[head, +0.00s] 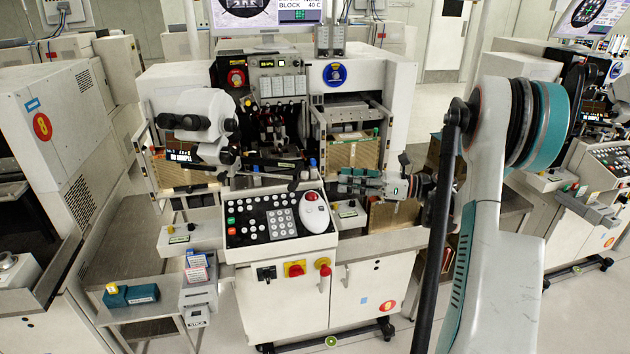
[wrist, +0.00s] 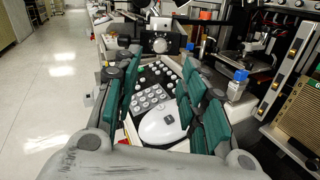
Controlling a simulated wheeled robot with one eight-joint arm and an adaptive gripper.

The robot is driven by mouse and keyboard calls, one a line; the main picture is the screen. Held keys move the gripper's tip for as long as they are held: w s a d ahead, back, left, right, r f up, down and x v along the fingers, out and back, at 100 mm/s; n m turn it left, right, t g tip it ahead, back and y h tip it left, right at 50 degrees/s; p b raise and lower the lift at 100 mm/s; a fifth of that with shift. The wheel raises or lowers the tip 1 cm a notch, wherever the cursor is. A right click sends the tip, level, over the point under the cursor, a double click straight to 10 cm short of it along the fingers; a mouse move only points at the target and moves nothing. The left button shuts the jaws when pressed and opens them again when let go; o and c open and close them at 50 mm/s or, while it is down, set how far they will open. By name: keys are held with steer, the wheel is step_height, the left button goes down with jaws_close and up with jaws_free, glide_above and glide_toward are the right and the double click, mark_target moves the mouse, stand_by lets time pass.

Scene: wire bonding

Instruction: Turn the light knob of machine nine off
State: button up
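My gripper (head: 345,183) is at the right of the central machine, above and behind its control panel (head: 245,231). In the wrist view my gripper (wrist: 160,100) shows two green-padded fingers, spread apart with nothing held. Between and beyond them lie the keypad (wrist: 152,98) and the white mouse-shaped device (wrist: 160,124). A dark box with a round pale knob (wrist: 160,46) shows beyond the fingertips, apart from them. I cannot tell for sure that it is the light knob. The central machine has an orange round label (head: 388,306), too small to read surely.
A white microscope head (head: 197,120) stands at the left. A small bottle (wrist: 238,85) is right of the fingers. Open floor (wrist: 60,75) lies at the left in the wrist view.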

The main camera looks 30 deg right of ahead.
mark_target(308, 176)
steer(key=b+x, duration=0.2)
steer(key=x, duration=0.8)
jaws_close()
